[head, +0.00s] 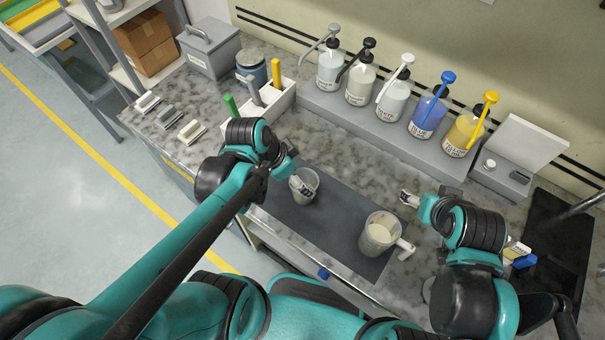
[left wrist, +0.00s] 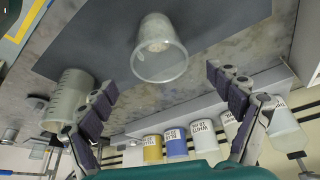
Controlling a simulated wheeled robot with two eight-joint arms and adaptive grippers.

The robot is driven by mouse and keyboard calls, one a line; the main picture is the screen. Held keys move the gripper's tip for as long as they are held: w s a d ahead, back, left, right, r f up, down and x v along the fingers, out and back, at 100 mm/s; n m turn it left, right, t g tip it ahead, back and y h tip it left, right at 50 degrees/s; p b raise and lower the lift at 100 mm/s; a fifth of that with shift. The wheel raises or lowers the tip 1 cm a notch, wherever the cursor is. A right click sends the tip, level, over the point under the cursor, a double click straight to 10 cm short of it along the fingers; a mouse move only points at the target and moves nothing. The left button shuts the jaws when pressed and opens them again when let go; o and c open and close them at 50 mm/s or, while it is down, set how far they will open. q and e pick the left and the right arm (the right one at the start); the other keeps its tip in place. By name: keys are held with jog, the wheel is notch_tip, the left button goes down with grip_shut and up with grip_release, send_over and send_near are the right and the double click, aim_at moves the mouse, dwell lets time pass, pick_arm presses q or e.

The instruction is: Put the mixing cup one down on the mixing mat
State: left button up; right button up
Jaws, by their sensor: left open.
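A clear cup (head: 305,186) with a little pale material in its bottom stands upright on the dark grey mat (head: 330,225), near its left end. My left gripper (head: 297,184) is right beside this cup. In the left wrist view the cup (left wrist: 160,55) is beyond the open fingers of my left gripper (left wrist: 163,88), with nothing held between them. A larger translucent beaker (head: 378,235) with pale contents and a handle stands on the mat's right part; it also shows in the left wrist view (left wrist: 68,100). My right gripper (head: 409,198) is right of the mat, its finger gap unclear.
Several pump bottles (head: 393,97) stand on a grey ledge (head: 350,125) along the back. A white holder (head: 272,107) with coloured-handled tools is behind my left gripper. A scale-like device (head: 515,160) is at the right rear. The mat between cup and beaker is clear.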

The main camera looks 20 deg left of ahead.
pick_arm(q)
jog(key=s+a+r+n+t+y+p, duration=0.2)
jog(key=a+r+n, duration=0.3)
jog(key=r+n, duration=0.3)
jog(key=shift+r+t+y, duration=0.6)
jog(key=shift+t, duration=0.3)
jog(key=shift+s+a, duration=0.1)
